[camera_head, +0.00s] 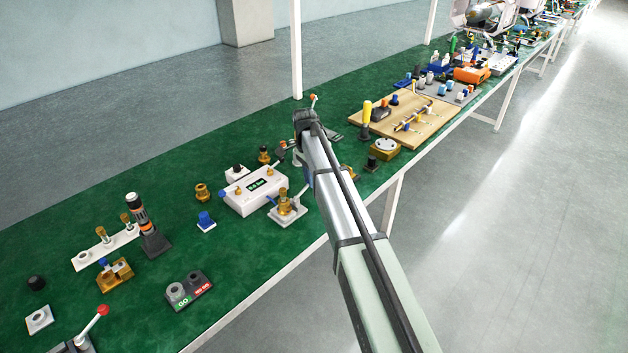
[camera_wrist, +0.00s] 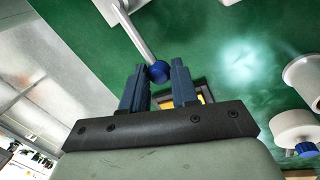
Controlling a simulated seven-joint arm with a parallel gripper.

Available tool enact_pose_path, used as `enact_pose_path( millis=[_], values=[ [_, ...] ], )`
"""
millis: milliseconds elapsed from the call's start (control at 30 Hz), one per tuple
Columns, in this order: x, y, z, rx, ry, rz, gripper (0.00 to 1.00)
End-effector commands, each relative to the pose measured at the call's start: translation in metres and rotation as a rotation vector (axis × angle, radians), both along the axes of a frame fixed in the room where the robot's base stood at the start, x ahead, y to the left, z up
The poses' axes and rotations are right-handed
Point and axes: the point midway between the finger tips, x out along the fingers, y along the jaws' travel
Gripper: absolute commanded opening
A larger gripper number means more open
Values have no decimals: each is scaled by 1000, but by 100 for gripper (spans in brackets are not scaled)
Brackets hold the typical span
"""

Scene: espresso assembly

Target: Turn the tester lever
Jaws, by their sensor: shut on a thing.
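The tester (camera_head: 256,190) is a white box with a small lit green display, on the green table left of my arm in the head view. My gripper (camera_wrist: 159,76) shows in the wrist view, its two dark blue fingers on either side of a round blue knob (camera_wrist: 158,72). The knob is on the end of a pale metal lever rod (camera_wrist: 139,36), and the gripper is shut on it. The contact between fingers and knob is hard to see. In the head view my arm crosses just right of the tester, and the fingertips cannot be made out there.
A small fixture with a brass part (camera_head: 287,208) stands beside the tester's near right corner. A blue-topped piece (camera_head: 206,221) and a brass fitting (camera_head: 202,192) stand to the left. A wooden board (camera_head: 418,118) with tools lies beyond my arm. Green table (camera_head: 75,212) shows bare between items.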

Motion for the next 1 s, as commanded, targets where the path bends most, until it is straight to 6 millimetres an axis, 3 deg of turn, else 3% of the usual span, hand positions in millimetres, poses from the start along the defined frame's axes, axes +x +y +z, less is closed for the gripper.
enact_pose_path(
  millis=[300, 767, 800, 1000],
  values=[
    [5, 7, 1, 2, -1, 98, 0],
    [5, 8, 1, 1, -2, 108, 0],
    [5, 8, 1, 1, -2, 108, 33],
    [5, 7, 0, 1, -2, 108, 52]
  ],
)
